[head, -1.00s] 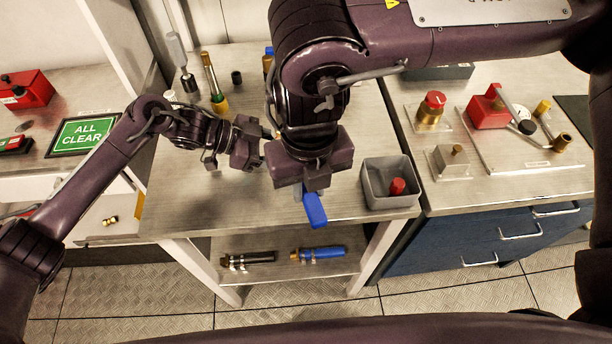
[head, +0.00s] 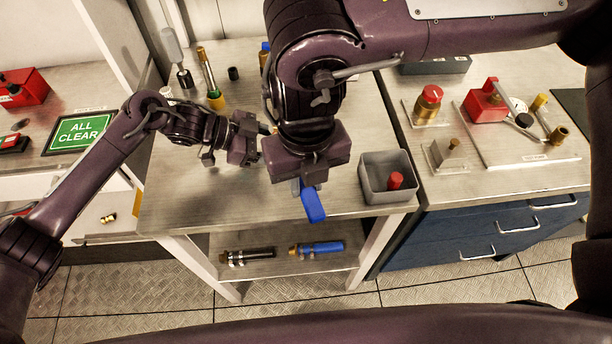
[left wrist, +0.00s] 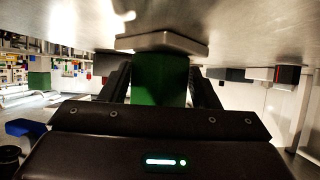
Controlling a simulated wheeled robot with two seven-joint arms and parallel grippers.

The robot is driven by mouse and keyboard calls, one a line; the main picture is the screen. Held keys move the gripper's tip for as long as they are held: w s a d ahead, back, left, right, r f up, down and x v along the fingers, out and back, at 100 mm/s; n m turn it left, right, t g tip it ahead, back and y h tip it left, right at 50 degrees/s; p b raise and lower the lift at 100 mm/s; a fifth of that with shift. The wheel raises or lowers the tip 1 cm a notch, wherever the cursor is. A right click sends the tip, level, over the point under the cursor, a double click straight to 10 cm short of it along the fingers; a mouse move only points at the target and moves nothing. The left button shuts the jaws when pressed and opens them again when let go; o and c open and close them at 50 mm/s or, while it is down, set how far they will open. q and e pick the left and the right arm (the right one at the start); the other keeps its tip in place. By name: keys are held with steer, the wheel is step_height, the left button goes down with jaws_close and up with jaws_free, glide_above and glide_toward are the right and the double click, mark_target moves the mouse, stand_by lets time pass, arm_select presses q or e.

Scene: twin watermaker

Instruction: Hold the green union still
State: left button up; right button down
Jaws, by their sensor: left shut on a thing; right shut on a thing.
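The green union (left wrist: 158,78) shows in the left wrist view as a green block between the fingers of my left gripper (left wrist: 160,85), which is shut on it. A flat grey piece (left wrist: 160,42) lies at its far end, against the metal surface. In the head view my left gripper (head: 258,148) is low over the middle of the bench, and the union is hidden behind my right gripper and arm. My right gripper (head: 308,182) is shut on a blue-ended tool (head: 313,205), close to the right of the left gripper. Most of the tool is hidden.
A grey bin (head: 372,192) with a red piece (head: 395,180) stands at the bench's right front. The bench's front left is clear. A lower shelf holds a black and a blue cylinder (head: 322,248).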

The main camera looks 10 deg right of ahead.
steer(key=shift+a+r+n, duration=0.15)
steer(key=shift+a+n, duration=0.3)
steer(key=shift+n, duration=0.05)
steer(key=w+a+r+n, duration=0.2)
steer(key=w+r+n, duration=0.4)
steer(key=w, duration=0.4)
steer(key=w+d+f+n, duration=0.3)
steer(key=w+d+n, duration=0.2)
steer(key=w+n, duration=0.3)
steer(key=w+d+f+n, duration=0.4)
steer(key=w+d+n, duration=0.1)
steer(key=w+n, duration=0.2)
steer(key=shift+w+d+f+n, duration=0.15)
steer(key=shift+w+d+n, duration=0.2)
steer(key=shift+n, duration=0.55)
